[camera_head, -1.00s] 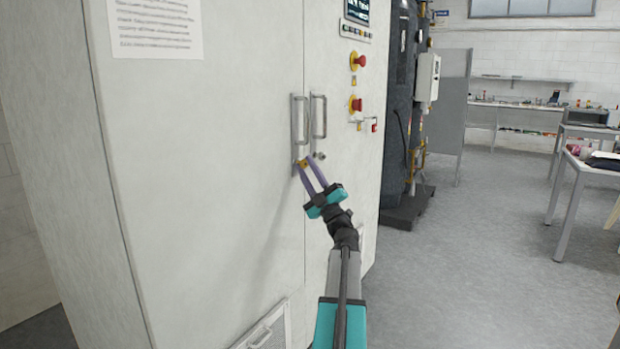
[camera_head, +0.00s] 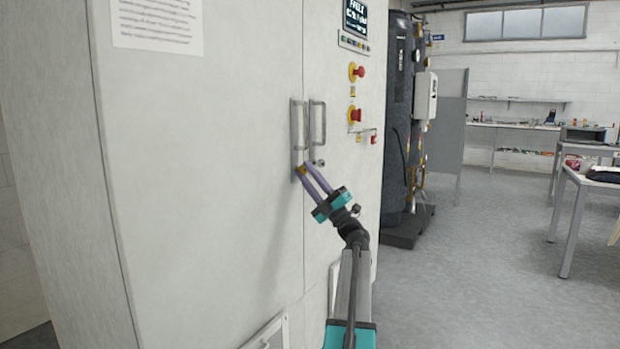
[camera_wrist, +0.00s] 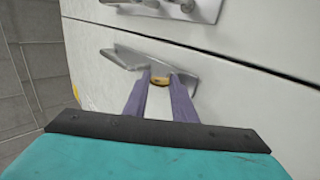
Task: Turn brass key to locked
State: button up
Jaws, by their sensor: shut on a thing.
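The brass key (camera_head: 300,170) is a small yellow piece at the lower end of the left handle plate on the tall white cabinet. My gripper (camera_head: 304,168) reaches it from below right, its two purple fingers shut on it. In the wrist view the brass key (camera_wrist: 160,81) shows between the fingertips of my gripper (camera_wrist: 161,84), just beside the left handle plate (camera_wrist: 128,58). The fingers hide part of the key, and I cannot tell its turn angle.
Two metal door handles stand side by side, the left one (camera_head: 298,125) and the right one (camera_head: 317,122). Red knobs (camera_head: 355,115) and a display (camera_head: 356,16) are higher up. Open floor (camera_head: 480,250) lies to the right.

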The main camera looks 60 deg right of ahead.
jog(key=shift+w+a+f, duration=0.1)
jog(key=shift+a+f, duration=0.05)
jog(key=shift+a, duration=0.05)
jog(key=o, duration=0.8)
jog(key=shift+c, duration=0.2)
jog(key=shift+d, duration=0.1)
jog(key=p+v, duration=0.2)
jog(key=v, duration=1.1)
jog(key=shift+s+f, duration=0.25)
jog(key=shift+s, duration=0.05)
